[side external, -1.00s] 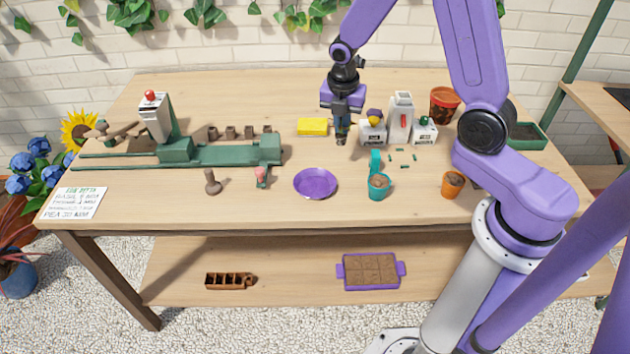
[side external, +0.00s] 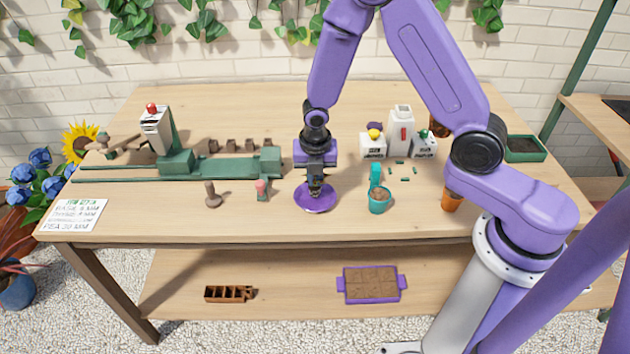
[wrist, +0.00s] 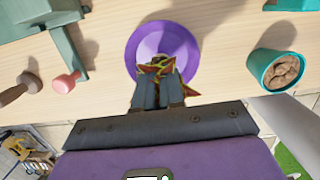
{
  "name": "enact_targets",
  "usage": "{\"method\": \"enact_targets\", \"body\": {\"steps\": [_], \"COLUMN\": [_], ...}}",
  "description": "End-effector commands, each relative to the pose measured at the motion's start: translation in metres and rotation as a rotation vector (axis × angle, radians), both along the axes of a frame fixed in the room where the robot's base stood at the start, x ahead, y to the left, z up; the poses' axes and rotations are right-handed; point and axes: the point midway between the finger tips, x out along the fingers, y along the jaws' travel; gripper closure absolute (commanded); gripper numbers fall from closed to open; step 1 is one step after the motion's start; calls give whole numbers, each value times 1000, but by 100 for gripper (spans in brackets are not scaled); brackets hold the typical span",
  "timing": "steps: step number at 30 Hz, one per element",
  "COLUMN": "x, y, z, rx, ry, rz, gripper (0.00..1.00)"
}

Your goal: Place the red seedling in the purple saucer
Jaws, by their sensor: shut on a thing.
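The purple saucer (side external: 318,208) lies on the table near its front edge. It also shows in the wrist view (wrist: 145,42). My gripper (side external: 315,183) points down over the saucer, and its fingers are shut on the red seedling (wrist: 166,65). In the wrist view, the seedling's red, yellow and green leaves stick out around the fingertips (wrist: 158,84). The seedling's lower part is hidden by my fingers, so I cannot tell whether it touches the saucer.
A teal pot (side external: 378,202) with soil stands right of the saucer. A pink-headed tool (side external: 261,188) and a brown one (side external: 212,195) stand left of it. A green machine (side external: 215,167) lies behind them. White containers (side external: 402,130) stand behind, to the right.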

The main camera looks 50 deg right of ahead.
Motion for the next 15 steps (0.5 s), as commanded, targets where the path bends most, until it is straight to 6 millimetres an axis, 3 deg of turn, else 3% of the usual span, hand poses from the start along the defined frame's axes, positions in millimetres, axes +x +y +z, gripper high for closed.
{"method": "enact_targets", "body": {"steps": [6, 15], "x": [-1, -1], "y": [0, 0], "z": [-16, -17], "rx": [2, 2], "ry": [3, 2], "rz": [-1, 0], "gripper": [100, 100]}}
